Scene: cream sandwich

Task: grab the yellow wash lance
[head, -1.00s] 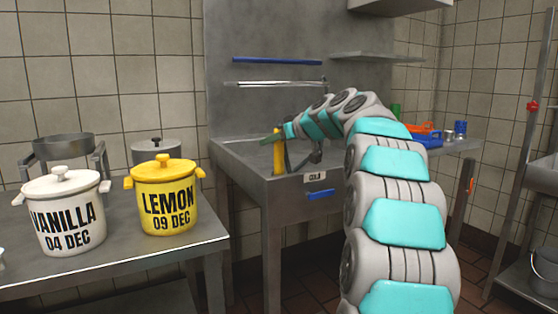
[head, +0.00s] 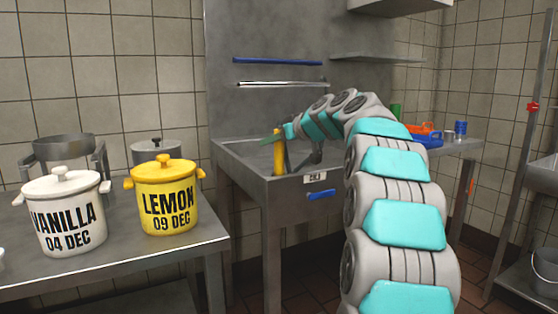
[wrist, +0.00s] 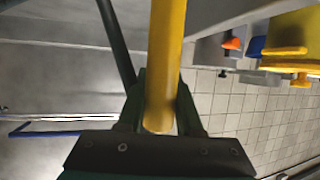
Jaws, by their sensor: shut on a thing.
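The yellow wash lance (head: 279,153) stands roughly upright at the front left of the steel sink unit. In the wrist view the yellow lance (wrist: 166,50) runs down from the top edge to between my fingers. My gripper (head: 274,138) is shut on the lance near its upper part. The wrist view shows my gripper's fingers (wrist: 162,98) on both sides of it, touching it. A dark rod or hose shows beside the lance in the wrist view. The head view shows the lance small, so its lower end is hard to make out.
The steel sink unit (head: 240,154) has a "COLD" label and blue handle (head: 321,194) in front. A white vanilla pot (head: 65,215) and yellow lemon pot (head: 165,200) stand on the left table (head: 120,262). Orange and blue items (head: 426,134) lie behind my arm.

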